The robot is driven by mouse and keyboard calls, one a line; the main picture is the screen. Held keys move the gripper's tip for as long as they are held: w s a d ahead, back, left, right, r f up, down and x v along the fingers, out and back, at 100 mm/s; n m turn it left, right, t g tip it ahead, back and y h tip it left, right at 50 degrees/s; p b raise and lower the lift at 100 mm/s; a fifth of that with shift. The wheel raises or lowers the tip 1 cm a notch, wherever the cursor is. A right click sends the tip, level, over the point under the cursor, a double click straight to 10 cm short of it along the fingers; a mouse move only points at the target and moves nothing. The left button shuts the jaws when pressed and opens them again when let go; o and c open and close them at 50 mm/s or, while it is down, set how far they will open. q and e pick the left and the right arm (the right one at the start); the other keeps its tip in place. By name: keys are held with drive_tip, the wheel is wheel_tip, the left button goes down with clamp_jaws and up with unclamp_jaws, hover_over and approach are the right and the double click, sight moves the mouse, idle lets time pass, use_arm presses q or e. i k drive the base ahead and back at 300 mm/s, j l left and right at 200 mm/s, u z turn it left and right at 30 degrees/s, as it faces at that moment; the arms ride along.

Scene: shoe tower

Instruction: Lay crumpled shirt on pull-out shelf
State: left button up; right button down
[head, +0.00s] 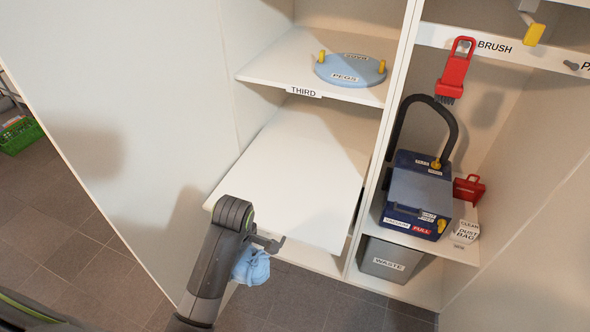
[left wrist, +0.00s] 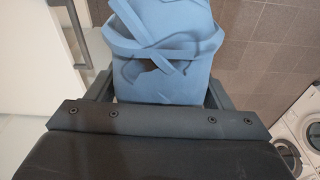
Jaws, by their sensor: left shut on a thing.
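The crumpled light blue shirt (head: 253,267) hangs below my left gripper (head: 262,245) in the head view, just in front of the pull-out shelf. The shirt also fills the top middle of the left wrist view (left wrist: 165,45), between the two dark fingers. My left gripper is shut on the shirt. The pull-out shelf (head: 295,175) is a bare white board sticking out of the cabinet below the shelf marked THIRD. The shirt is beside and lower than its front left edge, and my arm hides part of that corner. My right gripper is in neither view.
The THIRD shelf (head: 290,62) above holds a blue disc with yellow pegs (head: 350,70). To the right stand a blue vacuum (head: 417,195), a red brush (head: 456,68) and a grey WASTE bin (head: 392,260). A white cabinet side wall (head: 130,100) rises at left.

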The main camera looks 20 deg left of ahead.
sight(280, 203)
drive_tip(key=i, duration=1)
